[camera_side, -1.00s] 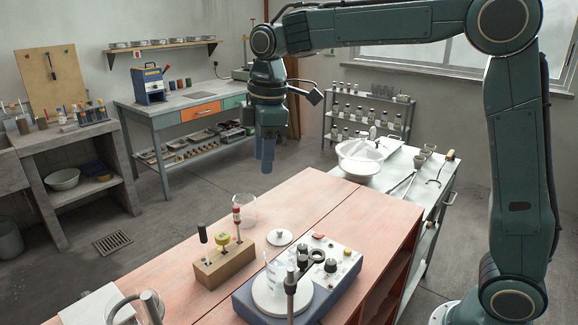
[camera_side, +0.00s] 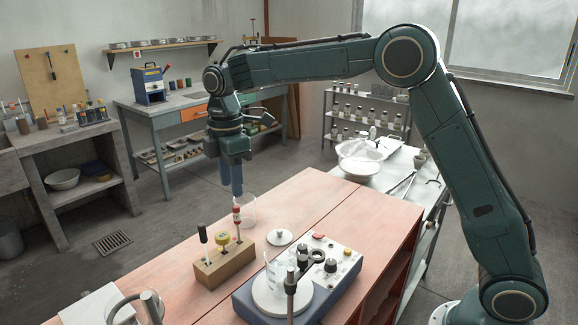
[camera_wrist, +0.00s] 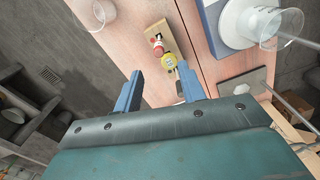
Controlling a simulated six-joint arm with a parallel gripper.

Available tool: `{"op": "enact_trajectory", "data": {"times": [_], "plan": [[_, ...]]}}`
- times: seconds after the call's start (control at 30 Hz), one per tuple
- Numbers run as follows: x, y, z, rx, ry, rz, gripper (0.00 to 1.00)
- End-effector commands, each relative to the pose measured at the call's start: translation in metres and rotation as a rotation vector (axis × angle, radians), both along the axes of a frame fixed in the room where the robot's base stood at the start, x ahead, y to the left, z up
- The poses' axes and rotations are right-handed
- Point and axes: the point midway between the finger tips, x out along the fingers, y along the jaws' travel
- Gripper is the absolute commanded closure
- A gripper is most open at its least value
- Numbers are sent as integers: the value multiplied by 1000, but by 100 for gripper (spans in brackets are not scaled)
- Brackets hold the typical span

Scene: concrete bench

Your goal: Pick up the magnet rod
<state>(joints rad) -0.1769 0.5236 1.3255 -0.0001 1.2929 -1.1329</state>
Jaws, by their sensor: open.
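A wooden block (camera_side: 222,268) on the pink bench holds three upright tools: one with a black handle (camera_side: 203,233), one with a yellow knob (camera_side: 222,238) and one with a red-and-white top (camera_side: 237,213). The red-topped one looks most like the magnet rod, but I cannot be sure. My gripper (camera_side: 232,188) points down, open and empty, over the block's right end, seemingly just above or behind the red top. In the wrist view the red top (camera_wrist: 157,47) and yellow knob (camera_wrist: 168,61) show near and beyond my open fingers (camera_wrist: 160,69); the black handle is mostly hidden.
A glass beaker (camera_side: 250,207) stands close behind the block. A blue-and-white stirrer (camera_side: 325,284) with a glass vessel and clamp post stands to the right. The bench's back right is clear.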

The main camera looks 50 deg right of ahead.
Motion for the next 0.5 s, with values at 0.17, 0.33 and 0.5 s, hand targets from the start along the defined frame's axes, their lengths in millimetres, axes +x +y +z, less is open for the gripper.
{"op": "enact_trajectory", "data": {"times": [0.17, 0.33, 0.5], "plan": [[-1, 0, -27, -1, 4, -1, 60], [-1, 0, -52, 0, 2, -1, 60], [0, 0, -67, -1, 1, -1, 60]]}}
